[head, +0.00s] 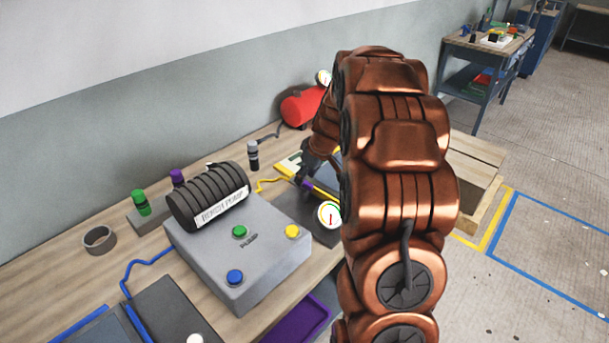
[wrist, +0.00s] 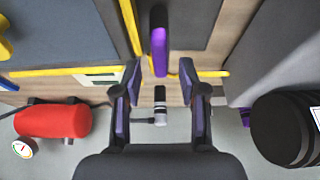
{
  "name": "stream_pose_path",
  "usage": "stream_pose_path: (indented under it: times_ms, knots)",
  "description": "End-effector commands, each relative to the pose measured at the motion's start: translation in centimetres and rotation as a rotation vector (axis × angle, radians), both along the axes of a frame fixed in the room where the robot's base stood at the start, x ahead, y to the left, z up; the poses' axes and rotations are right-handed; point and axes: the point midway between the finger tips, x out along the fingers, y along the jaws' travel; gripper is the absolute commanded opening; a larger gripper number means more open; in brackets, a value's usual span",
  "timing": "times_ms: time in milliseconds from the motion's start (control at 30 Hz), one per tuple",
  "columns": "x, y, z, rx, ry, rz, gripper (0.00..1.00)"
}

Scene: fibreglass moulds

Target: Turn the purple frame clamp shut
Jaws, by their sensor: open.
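The purple frame clamp (wrist: 159,50) shows in the wrist view as an upright purple bar with a dark top, at the edge of a dark grey panel (wrist: 188,22). My gripper (wrist: 160,78) is open, with one finger on each side of the picture's middle. The clamp appears just beyond the fingertips, roughly centred in the gap; I cannot tell whether they touch it. In the head view the purple clamp (head: 307,185) is a small patch beside my dark gripper (head: 312,168), partly hidden by it.
A grey pump box (head: 262,268) with coloured buttons and a black ribbed motor (head: 200,203) stands left of my gripper. A red tank (head: 302,106) and a black-and-silver cylinder (head: 252,156) stand toward the wall. Yellow tubing (wrist: 40,72) crosses nearby. A purple tray (head: 298,322) is at the front.

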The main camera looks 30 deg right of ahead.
Motion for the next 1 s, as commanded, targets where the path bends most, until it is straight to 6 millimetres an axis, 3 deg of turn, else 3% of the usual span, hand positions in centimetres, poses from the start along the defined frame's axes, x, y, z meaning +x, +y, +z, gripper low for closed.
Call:
stream_pose_path:
  times_ms: [200,567,900,1000]
  knots:
    - [0.6,0.2,-1.4,0.001,0.002,0.002,0.42]
    - [0.7,0.2,-1.7,0.000,0.000,0.001,0.41]
    - [0.7,0.2,-1.7,0.000,0.000,0.001,0.05]
    - [0.7,0.2,-1.7,0.000,0.000,0.001,0.00]
